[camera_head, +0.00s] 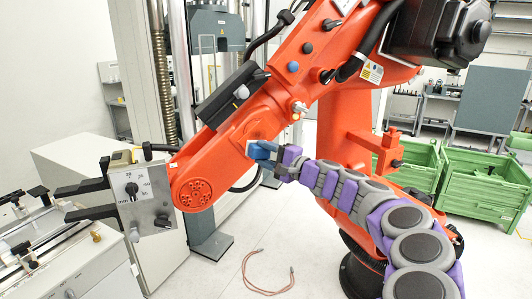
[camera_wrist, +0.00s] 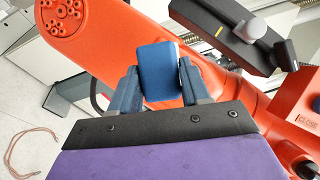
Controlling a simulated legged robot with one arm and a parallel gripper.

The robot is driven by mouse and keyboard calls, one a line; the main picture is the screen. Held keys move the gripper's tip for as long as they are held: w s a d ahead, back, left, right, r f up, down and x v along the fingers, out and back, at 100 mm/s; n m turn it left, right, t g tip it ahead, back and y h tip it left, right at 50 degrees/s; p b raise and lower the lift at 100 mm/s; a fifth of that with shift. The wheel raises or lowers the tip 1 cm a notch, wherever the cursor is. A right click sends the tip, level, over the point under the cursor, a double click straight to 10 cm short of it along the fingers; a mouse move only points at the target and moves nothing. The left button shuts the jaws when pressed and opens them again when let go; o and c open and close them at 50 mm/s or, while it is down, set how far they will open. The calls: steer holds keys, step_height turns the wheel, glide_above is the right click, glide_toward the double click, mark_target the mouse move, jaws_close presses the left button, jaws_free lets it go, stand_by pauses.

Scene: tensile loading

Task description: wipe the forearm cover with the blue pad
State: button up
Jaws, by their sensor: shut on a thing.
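The forearm cover (camera_head: 220,150) is part of a large orange robot arm that slants down to the left in the head view. Its orange surface (camera_wrist: 125,20) also fills much of the wrist view. My gripper (camera_head: 264,152) is shut on the blue pad (camera_wrist: 156,68) and holds it at the forearm's right side. In the wrist view the two fingers (camera_wrist: 156,85) grip the pad from both sides. A pale edge shows along the pad's right side. The pad overlaps the orange surface in both views; whether it touches I cannot tell.
A dark box with a pale knob (camera_head: 235,92) sits on the forearm. A grey control box (camera_head: 143,195) is at its left end. Green crates (camera_head: 485,185) stand at the right. A reddish cable (camera_head: 268,290) lies on the otherwise open floor.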

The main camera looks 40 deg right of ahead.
steer(key=shift+w+d+p, duration=0.2)
steer(key=shift+w+d, duration=0.05)
steer(key=shift+w, duration=0.6)
steer(key=shift+w+d+p, duration=0.2)
steer(key=shift+w+d, duration=0.05)
steer(key=shift+w, duration=0.6)
steer(key=shift+w+d+p, duration=0.2)
steer(key=shift+w+d, duration=0.05)
steer(key=shift+w, duration=0.6)
steer(key=shift+w+d, duration=0.3)
steer(key=shift+w, duration=0.55)
steer(key=shift+d+p, duration=0.1)
steer(key=shift+p, duration=0.2)
steer(key=shift+s+d+p, duration=0.3)
steer(key=shift+s+d, duration=0.05)
steer(key=shift+d, duration=0.55)
steer(key=shift+s+d+p, duration=0.3)
steer(key=shift+s+d, duration=0.05)
steer(key=shift+d, duration=0.55)
steer(key=shift+s+d+p, duration=0.2)
steer(key=shift+d+p, duration=0.1)
steer(key=shift+d, duration=0.55)
steer(key=shift+s+d+p, duration=0.2)
steer(key=shift+d+p, duration=0.1)
steer(key=shift+d, duration=0.55)
